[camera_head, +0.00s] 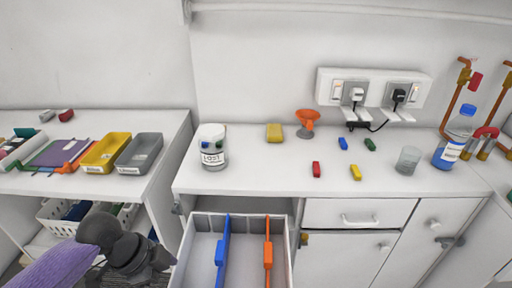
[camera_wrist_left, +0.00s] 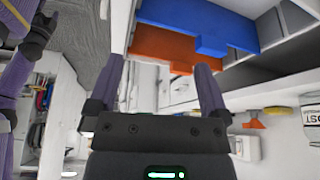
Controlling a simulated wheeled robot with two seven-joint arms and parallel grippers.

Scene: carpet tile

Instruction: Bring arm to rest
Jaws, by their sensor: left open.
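My left arm, purple with dark joints, comes in at the lower left of the head view; its fingertips cannot be made out there. In the left wrist view my left gripper (camera_wrist_left: 160,84) is open, its two purple fingers wide apart with nothing between them. My right gripper is not in view.
A labelled jar (camera_head: 213,155), orange funnel (camera_head: 307,122), glass (camera_head: 408,160) and bottle (camera_head: 455,138) stand on the counter. A side shelf (camera_head: 90,184) is at left.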

